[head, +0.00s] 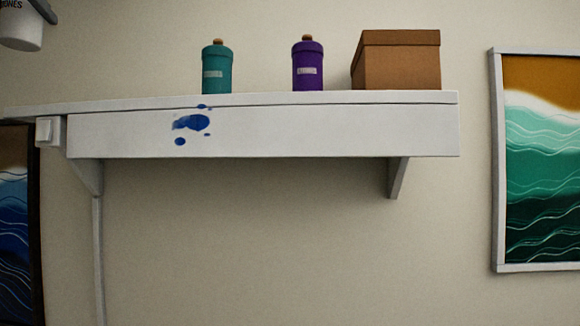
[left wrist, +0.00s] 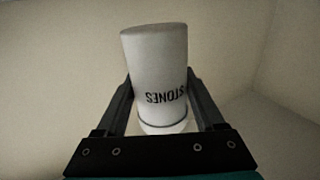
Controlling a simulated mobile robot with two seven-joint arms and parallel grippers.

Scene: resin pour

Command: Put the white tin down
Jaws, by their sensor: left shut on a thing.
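The white tin (left wrist: 156,52) with dark "STONES" lettering is between the two fingers of my left gripper (left wrist: 160,85) in the left wrist view, and the gripper is shut on it. In the head view only part of the white tin (head: 20,32) shows, cut off by the top left corner. A dark piece of my left gripper (head: 43,10) shows beside it. My right gripper is not in view.
A teal bottle (head: 217,72), a purple bottle (head: 307,68) and a brown box (head: 398,62) stand on the shelf. Its left part is bare. Blue stains (head: 191,122) mark its front. Wave pictures hang at right (head: 542,165) and left (head: 15,240).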

